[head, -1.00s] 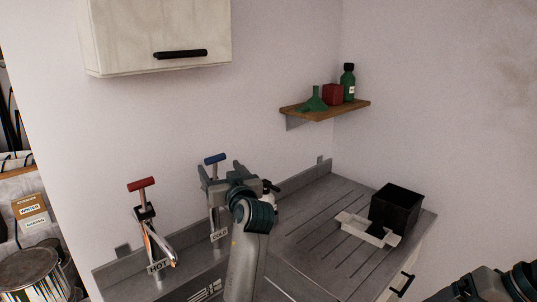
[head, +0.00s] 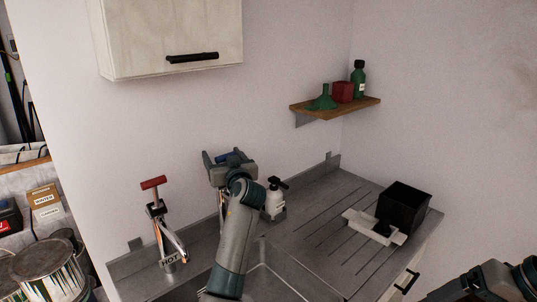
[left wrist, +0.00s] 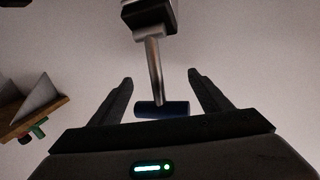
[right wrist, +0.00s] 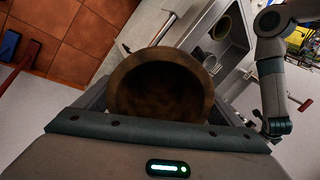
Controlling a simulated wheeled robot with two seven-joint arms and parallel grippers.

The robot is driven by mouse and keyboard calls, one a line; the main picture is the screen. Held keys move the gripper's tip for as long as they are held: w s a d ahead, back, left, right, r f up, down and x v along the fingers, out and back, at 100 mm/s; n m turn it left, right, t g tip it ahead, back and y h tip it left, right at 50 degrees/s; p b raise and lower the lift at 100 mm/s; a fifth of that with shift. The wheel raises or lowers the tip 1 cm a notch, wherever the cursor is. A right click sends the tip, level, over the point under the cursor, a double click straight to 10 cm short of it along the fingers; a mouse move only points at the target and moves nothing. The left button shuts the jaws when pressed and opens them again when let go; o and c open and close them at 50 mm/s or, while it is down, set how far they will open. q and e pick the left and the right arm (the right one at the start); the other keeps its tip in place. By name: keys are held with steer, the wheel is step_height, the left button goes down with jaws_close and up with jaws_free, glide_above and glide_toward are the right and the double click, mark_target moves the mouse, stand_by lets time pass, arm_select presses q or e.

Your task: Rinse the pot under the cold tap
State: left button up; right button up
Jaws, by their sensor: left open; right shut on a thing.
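The cold tap's blue T-handle (head: 232,157) stands at the back of the sink in the head view. My left gripper (head: 229,165) is open at it. In the left wrist view, the blue bar (left wrist: 162,109) lies between the two open fingers (left wrist: 162,95), with gaps at both sides. My arm hides much of the cold tap's lower part. In the right wrist view, my right gripper (right wrist: 160,100) is shut on the brown round pot (right wrist: 160,88), its dark mouth facing the camera. I cannot make out the pot in the head view.
The red-handled hot tap (head: 157,205) stands left of the cold tap. A white pump bottle (head: 275,202) is right of my left arm. A white tray (head: 371,229) and black box (head: 405,206) sit on the ridged drainboard (head: 335,210). A wall cabinet (head: 170,35) hangs above.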

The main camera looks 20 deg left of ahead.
arm_select(q)
steer(key=c, duration=1.5)
steer(key=shift+f+b, duration=0.15)
steer(key=shift+b, duration=0.35)
arm_select(e)
steer(key=shift+f, duration=0.5)
arm_select(q)
steer(key=t+b, duration=0.1)
steer(key=b, duration=0.3)
steer(key=d+y+b, duration=0.1)
steer(key=b, duration=0.2)
steer(key=shift+s+d+m+t+b, duration=0.15)
steer(key=shift+s+m+t+b, duration=0.2)
steer(key=shift+m+t, duration=0.05)
steer(key=shift+s+d+r+y+b, duration=0.1)
steer(key=shift+r+y+b, duration=0.2)
steer(key=shift+r+b, duration=0.1)
arm_select(e)
step_height(320, 180, down, 8)
steer(key=shift+f, duration=0.25)
arm_select(q)
steer(key=o, duration=1.5)
steer(key=shift+f, duration=0.15)
